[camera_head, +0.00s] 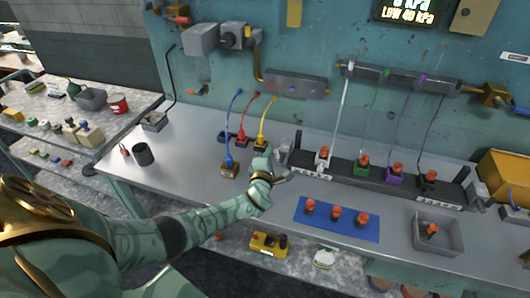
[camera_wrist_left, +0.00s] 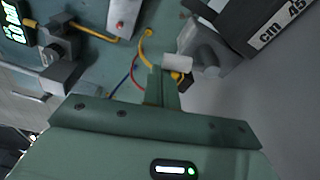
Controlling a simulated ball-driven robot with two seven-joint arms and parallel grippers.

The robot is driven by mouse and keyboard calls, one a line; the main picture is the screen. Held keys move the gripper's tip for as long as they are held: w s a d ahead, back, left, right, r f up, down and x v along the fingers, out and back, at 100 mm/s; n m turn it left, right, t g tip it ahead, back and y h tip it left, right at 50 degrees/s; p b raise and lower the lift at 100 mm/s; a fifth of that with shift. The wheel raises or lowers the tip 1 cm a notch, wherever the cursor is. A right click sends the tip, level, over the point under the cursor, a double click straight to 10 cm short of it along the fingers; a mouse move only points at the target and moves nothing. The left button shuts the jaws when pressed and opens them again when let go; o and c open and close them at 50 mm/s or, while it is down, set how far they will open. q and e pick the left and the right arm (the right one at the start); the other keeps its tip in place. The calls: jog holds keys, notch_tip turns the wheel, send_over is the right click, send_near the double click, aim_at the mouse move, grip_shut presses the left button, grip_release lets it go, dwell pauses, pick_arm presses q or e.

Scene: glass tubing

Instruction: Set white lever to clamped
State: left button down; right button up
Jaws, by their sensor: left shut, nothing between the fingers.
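The white tube (camera_head: 342,105) hangs from the rail to a white fitting with an orange top (camera_head: 323,157) at the left end of the dark clamp block (camera_head: 342,166). My left gripper (camera_head: 264,162) is by the left end of that block, shut and empty. In the left wrist view its fingers (camera_wrist_left: 162,86) are together, and a small white piece (camera_wrist_left: 178,61), apparently the white lever's tip, is right beside the fingertips. It joins a grey body (camera_wrist_left: 205,48). I cannot tell whether they touch. The lever's setting is not clear. My right gripper is not in view.
Green (camera_head: 362,164), purple (camera_head: 394,174) and black (camera_head: 429,180) fittings stand farther right along the block. Blue, red and yellow tubes run to small connectors left of my gripper. A blue mat (camera_head: 337,230) with orange-topped plugs and a grey tray (camera_head: 456,244) lie in front.

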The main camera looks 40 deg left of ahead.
pick_arm(q)
jog(key=shift+w+d+r+m+p, duration=0.15)
jog(key=shift+d+m+p, duration=0.2)
jog(key=shift+m, duration=0.35)
jog(key=shift+w+d+r+m+p, duration=0.1)
jog(key=shift+d+r+m+p, duration=0.15)
jog(key=shift+m, duration=0.45)
jog(key=shift+d+f, duration=0.1)
jog(key=shift+s, duration=0.15)
